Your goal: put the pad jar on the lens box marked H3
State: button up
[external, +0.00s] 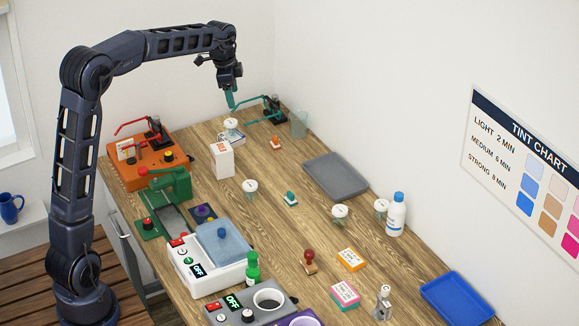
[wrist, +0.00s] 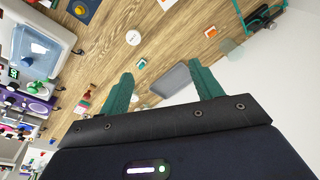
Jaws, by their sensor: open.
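My gripper (external: 232,99) hangs above the far end of the table. In the wrist view its two teal fingers (wrist: 161,75) are spread with nothing between them. Several clear jars with pale lids stand on the table: one at the far end (external: 231,124), one in the middle (external: 250,187), and a pair on the right, (external: 340,212) and (external: 381,206). I cannot tell which is the pad jar. A round pale lid (wrist: 133,38) shows in the wrist view. Small boxes, one orange (external: 351,259) and one pink (external: 345,294), lie near the front; no H3 mark is readable.
A grey tray (external: 335,176) lies at the right edge. A white carton (external: 222,159), orange machine (external: 146,160), green press (external: 168,185) and white bath (external: 210,257) line the left. A white bottle (external: 396,216) and a blue tray (external: 456,299) stand right. Bare wood lies mid-table.

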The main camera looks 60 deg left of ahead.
jog(key=s+d+r+n+t, duration=0.1)
jog(key=s+d+r+n, duration=0.15)
jog(key=s+d, duration=0.65)
jog(key=s+d+r+n, duration=0.1)
jog(key=s+d+r, duration=0.3)
jog(key=s+d, duration=0.5)
jog(key=s+d+f+n, duration=0.1)
jog(key=s+d+f, duration=0.1)
jog(key=s, duration=0.5)
jog(key=s+d+f+n+t, duration=0.1)
jog(key=s+d+f, duration=0.2)
jog(key=s, duration=0.5)
jog(key=s+d+f+n, duration=0.1)
jog(key=s+d+f, duration=0.1)
jog(key=s+d, duration=0.2)
jog(key=s, duration=0.3)
jog(key=shift+s+d+f+t, duration=0.15)
jog(key=shift+d+f+t, duration=0.1)
jog(key=shift+f+t, duration=0.15)
